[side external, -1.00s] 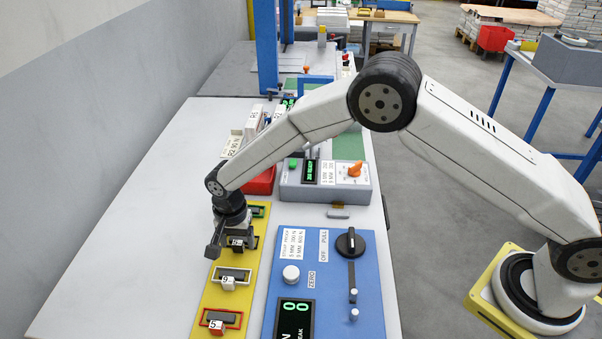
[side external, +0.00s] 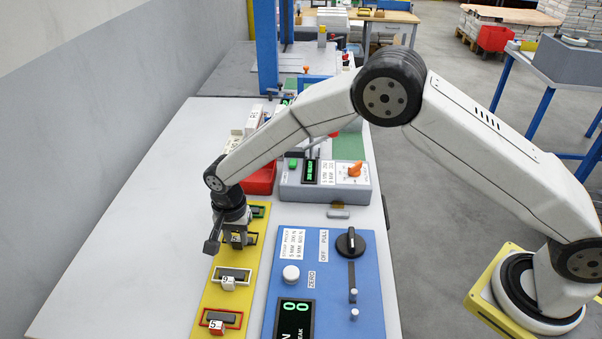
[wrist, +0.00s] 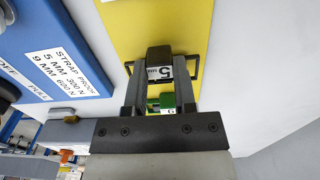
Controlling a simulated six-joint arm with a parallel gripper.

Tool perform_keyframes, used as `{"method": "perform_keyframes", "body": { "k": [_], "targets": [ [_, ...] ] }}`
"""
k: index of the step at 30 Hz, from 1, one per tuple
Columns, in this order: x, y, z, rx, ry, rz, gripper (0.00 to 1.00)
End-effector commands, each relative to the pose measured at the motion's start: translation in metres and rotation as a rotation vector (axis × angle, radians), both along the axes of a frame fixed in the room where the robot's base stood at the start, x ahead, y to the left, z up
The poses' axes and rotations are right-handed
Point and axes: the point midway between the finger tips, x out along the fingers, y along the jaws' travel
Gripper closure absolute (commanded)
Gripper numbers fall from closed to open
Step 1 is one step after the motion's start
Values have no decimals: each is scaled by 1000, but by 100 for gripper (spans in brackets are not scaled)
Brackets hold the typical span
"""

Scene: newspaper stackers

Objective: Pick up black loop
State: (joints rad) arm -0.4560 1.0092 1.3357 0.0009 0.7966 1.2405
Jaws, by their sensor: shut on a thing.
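I cannot tell whether the loop is clear of the board.
A white loop (side external: 232,274) and a red loop (side external: 221,319) lie nearer on the yellow board; a green loop (side external: 260,210) lies beyond. The blue strap-proof panel (side external: 330,270) with knobs stands close on the right. The grey table (side external: 130,240) is bare on the left.

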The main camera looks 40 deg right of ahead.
Motion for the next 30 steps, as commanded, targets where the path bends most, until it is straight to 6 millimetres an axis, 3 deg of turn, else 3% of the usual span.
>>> {"method": "perform_keyframes", "body": {
  "k": [5,14,21,30],
  "targets": [
    [-1,-1,21,0,-1,0,100],
    [-26,-10,52,1,-2,0,100],
    [-50,-20,81,0,-1,0,100],
    [-92,-37,100,-1,-1,0,100]
  ]
}}
